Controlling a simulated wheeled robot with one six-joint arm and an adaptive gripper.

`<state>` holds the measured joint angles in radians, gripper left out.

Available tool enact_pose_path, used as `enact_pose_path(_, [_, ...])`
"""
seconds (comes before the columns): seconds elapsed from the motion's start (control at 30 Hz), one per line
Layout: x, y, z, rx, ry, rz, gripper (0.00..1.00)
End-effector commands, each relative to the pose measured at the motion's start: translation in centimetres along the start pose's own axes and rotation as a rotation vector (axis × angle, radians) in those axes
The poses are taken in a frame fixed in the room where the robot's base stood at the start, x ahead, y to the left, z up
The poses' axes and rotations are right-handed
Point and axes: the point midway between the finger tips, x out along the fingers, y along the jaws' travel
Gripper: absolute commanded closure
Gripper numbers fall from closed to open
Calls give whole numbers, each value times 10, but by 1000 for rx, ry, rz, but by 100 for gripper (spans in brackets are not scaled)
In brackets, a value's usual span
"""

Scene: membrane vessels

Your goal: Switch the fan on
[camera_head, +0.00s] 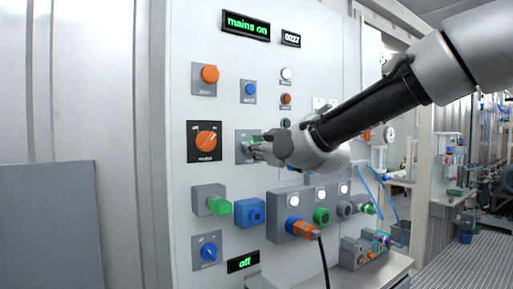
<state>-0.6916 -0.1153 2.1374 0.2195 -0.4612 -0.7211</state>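A white control panel (225,110) stands upright in front of me. My gripper (259,150) reaches in from the right and is at a grey plate (241,152) with a green part (257,139), probably a knob, mostly hidden behind the fingers. I cannot tell whether the fingers touch or grip it. The label on that plate is too small and covered to read. At the lower left of the panel is a blue knob (209,252) on a grey plate, beside a display (243,263) reading "off" in green. I cannot read which control is the fan's.
Left of the gripper is an orange rotary switch (207,140) on a black plate. A display (246,24) above reads "mains on". Below are a green connector (218,205), a blue socket (249,212) and an orange plug (302,229) with a black cable. A bench (392,270) juts out at lower right.

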Motion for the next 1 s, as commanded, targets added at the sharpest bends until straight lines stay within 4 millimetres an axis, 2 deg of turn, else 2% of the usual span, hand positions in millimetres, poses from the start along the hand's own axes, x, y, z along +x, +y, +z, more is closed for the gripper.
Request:
enact_pose_path(0.03, [0, 0, 0, 0, 0, 0, 89])
enact_pose_path(0.1, [0, 0, 0, 0, 0, 0, 100])
enact_pose_path(0.57, [0, 0, 0, 53, -1, 0, 100])
enact_pose_path(1.0, [0, 2, 1, 393, -1, 0, 100])
